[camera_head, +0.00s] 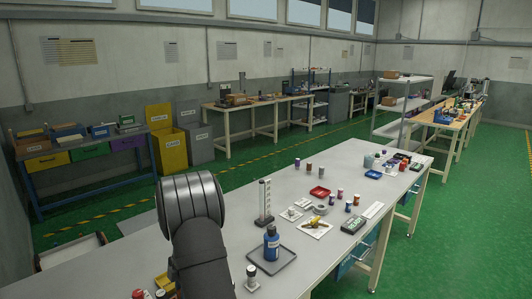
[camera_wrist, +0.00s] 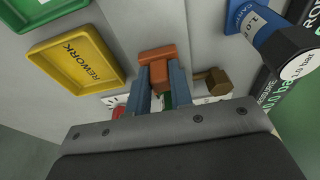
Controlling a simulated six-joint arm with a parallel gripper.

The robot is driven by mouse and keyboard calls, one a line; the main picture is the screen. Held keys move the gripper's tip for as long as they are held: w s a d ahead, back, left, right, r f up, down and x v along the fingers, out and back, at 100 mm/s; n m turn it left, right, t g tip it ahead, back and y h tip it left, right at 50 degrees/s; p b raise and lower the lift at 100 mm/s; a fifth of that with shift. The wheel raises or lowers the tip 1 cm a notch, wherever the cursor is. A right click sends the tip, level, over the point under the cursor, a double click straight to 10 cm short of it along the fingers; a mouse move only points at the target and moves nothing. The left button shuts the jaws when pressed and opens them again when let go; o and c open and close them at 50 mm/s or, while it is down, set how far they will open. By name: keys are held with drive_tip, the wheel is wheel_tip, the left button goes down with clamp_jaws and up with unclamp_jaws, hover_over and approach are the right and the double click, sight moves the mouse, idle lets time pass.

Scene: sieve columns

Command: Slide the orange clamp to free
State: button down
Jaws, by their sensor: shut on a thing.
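In the wrist view, the orange clamp (camera_wrist: 155,55) sits at the tips of my gripper (camera_wrist: 160,78). My two blue-grey fingers are shut on its lower part, and its wider top shows just beyond the fingertips. A bit of green (camera_wrist: 168,101) and a white label with a red mark (camera_wrist: 119,110) show low down, around the fingers. The wording of the label is not readable. In the head view my gripper and the clamp are hidden behind my arm.
A brown knob (camera_wrist: 217,80) lies close to the right of my fingers. A yellow REWORK tray (camera_wrist: 74,62) is to the left, with a green tray (camera_wrist: 45,8) beyond. A blue cylinder (camera_wrist: 262,25) is at the upper right. In the head view, a blue bottle (camera_head: 271,246) stands on a grey tray.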

drive_tip(key=shift+w+d, duration=1.15)
drive_tip(key=shift+w, duration=0.05)
drive_tip(key=c, duration=1.4)
unclamp_jaws()
drive_tip(key=shift+o, duration=0.2)
wheel_tip(320, 180, up, 6)
